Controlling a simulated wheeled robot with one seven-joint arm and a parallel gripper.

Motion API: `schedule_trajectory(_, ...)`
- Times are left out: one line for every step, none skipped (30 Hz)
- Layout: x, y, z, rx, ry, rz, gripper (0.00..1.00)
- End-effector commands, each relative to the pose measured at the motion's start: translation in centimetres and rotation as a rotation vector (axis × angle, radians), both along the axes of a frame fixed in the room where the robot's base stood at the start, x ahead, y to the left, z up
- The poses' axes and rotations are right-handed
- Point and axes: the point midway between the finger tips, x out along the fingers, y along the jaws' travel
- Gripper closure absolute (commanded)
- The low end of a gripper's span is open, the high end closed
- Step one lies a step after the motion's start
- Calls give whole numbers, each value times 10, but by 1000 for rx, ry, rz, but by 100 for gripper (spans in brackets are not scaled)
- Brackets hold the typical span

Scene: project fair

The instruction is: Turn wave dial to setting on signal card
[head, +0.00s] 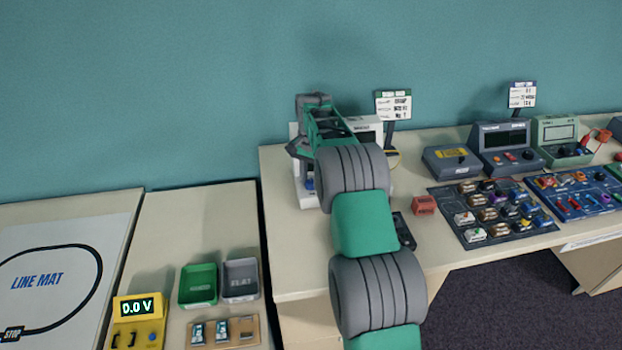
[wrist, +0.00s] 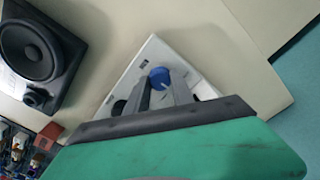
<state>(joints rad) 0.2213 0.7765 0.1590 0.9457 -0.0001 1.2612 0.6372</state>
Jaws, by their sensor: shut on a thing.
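The wave dial is a blue knob (wrist: 159,78) with a pale pointer mark, on the face of a white instrument (wrist: 150,55). In the wrist view my gripper (wrist: 158,88) has its two fingers at the knob, one on each side, shut on it. In the head view the white instrument (head: 303,190) stands on the bench, mostly hidden behind my arm, and my gripper is hidden there. A signal card (head: 394,104) with a green top edge stands behind and to the right; its small print is too blurred to read.
A black speaker (wrist: 38,52) stands near the instrument in the wrist view. A red block (head: 424,205), a dark grey box (head: 450,160) and component boards (head: 490,235) lie to the right. A yellow meter (head: 138,320) and two bins are on the left table.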

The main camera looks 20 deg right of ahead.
Motion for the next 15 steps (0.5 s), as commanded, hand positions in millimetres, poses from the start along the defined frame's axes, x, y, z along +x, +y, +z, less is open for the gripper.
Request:
schedule_trajectory(1, 0, 1, 0, -3, -44, 100)
schedule_trajectory(1, 0, 1, -1, -3, -72, 100)
schedule_trajectory(1, 0, 1, -1, -3, -110, 100)
schedule_trajectory(1, 0, 1, -1, -3, -139, 100)
schedule_trajectory(1, 0, 1, 0, -3, -167, 100)
schedule_trajectory(1, 0, 1, 0, -3, -205, 100)
schedule_trajectory(1, 0, 1, 0, -3, -234, 100)
schedule_trajectory(1, 0, 1, 0, -3, -262, 100)
schedule_trajectory(1, 0, 1, 0, -3, -300, 100)
schedule_trajectory(1, 0, 1, 0, -3, -328, 100)
schedule_trajectory(1, 0, 1, -1, -3, -355, 100)
schedule_trajectory(0, -1, 1, -1, -3, -391, 100)
schedule_trajectory(1, 0, 1, -1, -3, -418, 100)
schedule_trajectory(1, -1, 1, -1, -3, -443, 100)
schedule_trajectory(1, -1, 1, -1, -3, -476, 100)
